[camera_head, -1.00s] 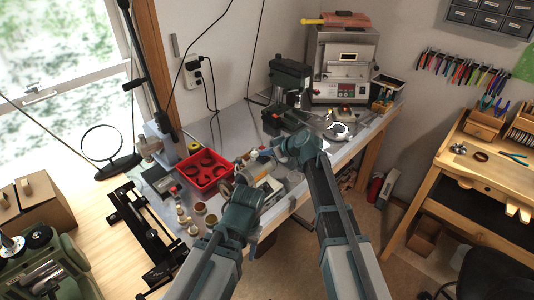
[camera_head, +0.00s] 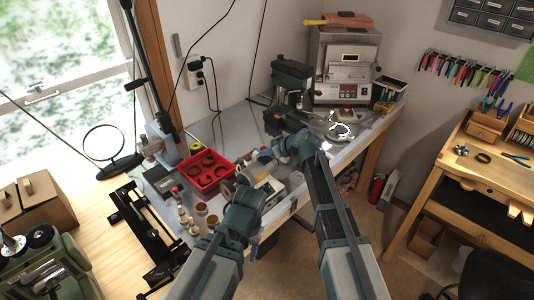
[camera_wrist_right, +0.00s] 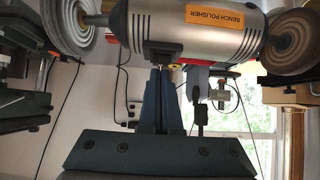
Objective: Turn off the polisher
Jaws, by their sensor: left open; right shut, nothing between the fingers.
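The bench polisher (camera_wrist_right: 190,27) is a silver cylinder with an orange label and a pale buffing wheel at each end. It fills the top of the right wrist view. In the head view the polisher (camera_head: 270,186) sits on the metal bench, partly hidden by my arms. My right gripper (camera_wrist_right: 161,70) is shut and empty, its tips close to the lower side of the motor housing; I cannot tell whether they touch. In the head view my right gripper (camera_head: 270,157) is behind the polisher. My left gripper (camera_head: 248,192) is open at the polisher's near side, its fingers mostly hidden. I cannot make out the switch's state.
A red tray (camera_head: 206,181) and small jars (camera_head: 185,218) lie left of the polisher. A drill press (camera_head: 290,88) and a small furnace (camera_head: 344,72) stand at the back. A black rail-like frame (camera_head: 140,228) lies at the left. A wooden workbench (camera_head: 470,190) is at the right.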

